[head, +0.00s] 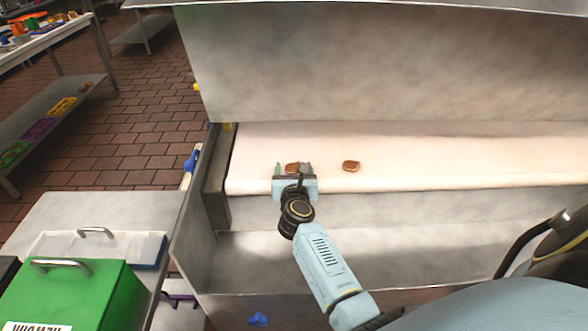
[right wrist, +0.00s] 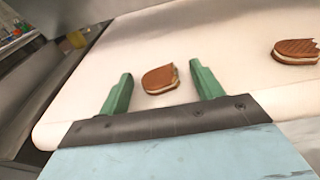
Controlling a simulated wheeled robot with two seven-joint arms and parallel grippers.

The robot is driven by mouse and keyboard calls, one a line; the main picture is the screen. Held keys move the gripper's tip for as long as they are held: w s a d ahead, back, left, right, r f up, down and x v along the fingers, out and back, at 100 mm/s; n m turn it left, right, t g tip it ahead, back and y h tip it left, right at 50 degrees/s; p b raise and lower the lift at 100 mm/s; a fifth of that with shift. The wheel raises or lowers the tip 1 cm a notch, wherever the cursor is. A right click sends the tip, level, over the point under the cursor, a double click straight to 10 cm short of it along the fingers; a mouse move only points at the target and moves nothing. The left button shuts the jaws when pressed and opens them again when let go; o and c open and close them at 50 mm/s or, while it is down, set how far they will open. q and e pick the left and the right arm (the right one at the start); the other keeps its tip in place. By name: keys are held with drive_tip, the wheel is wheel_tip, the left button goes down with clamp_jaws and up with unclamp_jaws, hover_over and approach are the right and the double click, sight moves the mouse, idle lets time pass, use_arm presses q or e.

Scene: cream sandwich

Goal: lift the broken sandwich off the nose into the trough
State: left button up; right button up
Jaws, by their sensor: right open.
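A brown sandwich (head: 291,168) with a cream filling lies on the white belt (head: 430,160) near its front left end. In the right wrist view this sandwich (right wrist: 158,80) has a ragged, broken right edge. My right gripper (head: 293,167) is open, with its green fingers on either side of the sandwich; I see gaps between them and it. A second sandwich (head: 351,166) lies farther right on the belt. It also shows in the right wrist view (right wrist: 295,52) with a jagged edge. A steel trough-like ledge (head: 400,252) runs below the belt's front. My left gripper is not seen.
A tall steel panel (head: 380,60) stands behind the belt, and a steel side plate (head: 192,215) closes the left end. A green box (head: 75,295) and a clear-lidded container (head: 90,250) stand on a table at lower left. The belt right of the second sandwich is clear.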

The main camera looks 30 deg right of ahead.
sight(294, 170)
drive_tip(key=c, duration=1.1)
drive_tip(key=shift+o, duration=0.2)
drive_tip(key=shift+r, duration=0.1)
wheel_tip(294, 170, up, 9)
drive_tip(key=p, duration=0.5)
drive_tip(key=shift+p, duration=0.35)
drive_tip(key=shift+r, duration=0.45)
